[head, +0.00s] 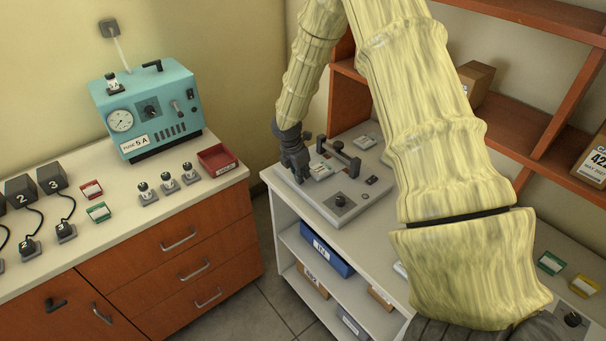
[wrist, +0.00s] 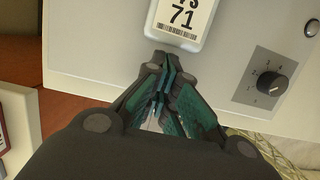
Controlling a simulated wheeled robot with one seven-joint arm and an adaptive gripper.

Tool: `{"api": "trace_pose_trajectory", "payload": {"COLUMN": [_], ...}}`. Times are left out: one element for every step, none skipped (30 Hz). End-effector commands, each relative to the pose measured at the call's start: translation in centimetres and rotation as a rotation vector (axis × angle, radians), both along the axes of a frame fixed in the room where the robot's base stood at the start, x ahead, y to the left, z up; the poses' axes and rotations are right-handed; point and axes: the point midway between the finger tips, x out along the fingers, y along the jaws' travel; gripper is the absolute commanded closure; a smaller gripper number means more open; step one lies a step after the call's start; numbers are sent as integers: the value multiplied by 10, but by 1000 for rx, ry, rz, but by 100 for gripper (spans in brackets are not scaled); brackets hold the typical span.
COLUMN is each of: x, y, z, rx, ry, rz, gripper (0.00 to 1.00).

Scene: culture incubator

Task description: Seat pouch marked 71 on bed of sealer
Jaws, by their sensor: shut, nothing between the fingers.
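The sealer (head: 339,194) is a light grey low unit on the white counter, with a dark raised bar (head: 340,156) and a black knob. In the wrist view its pale top (wrist: 110,40) fills much of the picture. A white pouch (wrist: 182,22) printed 71 with a barcode lies on the sealer, cut off by the top edge; in the head view it shows as a small pale shape (head: 320,170). My gripper (wrist: 166,75) is shut and empty, its fingertips close to the pouch's near edge. In the head view my gripper (head: 299,171) is at the sealer's left side.
Another small pouch-like item (head: 365,142) lies at the sealer's far corner. A black dial (wrist: 271,86) stands to the right of the fingers. Orange shelves (head: 540,130) with boxes rise behind on the right. A teal machine (head: 146,108) stands on the left counter.

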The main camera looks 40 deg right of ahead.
Motion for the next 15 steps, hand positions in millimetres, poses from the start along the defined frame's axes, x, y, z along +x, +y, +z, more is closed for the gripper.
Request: {"api": "trace_pose_trajectory", "payload": {"x": [0,-1,-1,-1,-2,-2,-3,-2,-1,-2,-2,-2,-2,-2,-2], "y": [5,9,14,18,23,29,33,33,33,34,35,37,37,38,39], "z": [1,1,1,1,1,1,1,3,8,12,16,20,24,28,33], "rx": [-1,-1,-1,-1,-1,-1,-1,0,0,0,0,1,1,1,1], "ry": [2,2,1,2,2,1,1,-2,-4,-3,-3,-3,-3,-3,-3], "rz": [3,3,2,3,3,2,1,-3,-2,-2,-2,-2,-3,-3,-3], "gripper": [100,100,100,100,100,100,100,100,100,100,100,100,100,100,100]}}
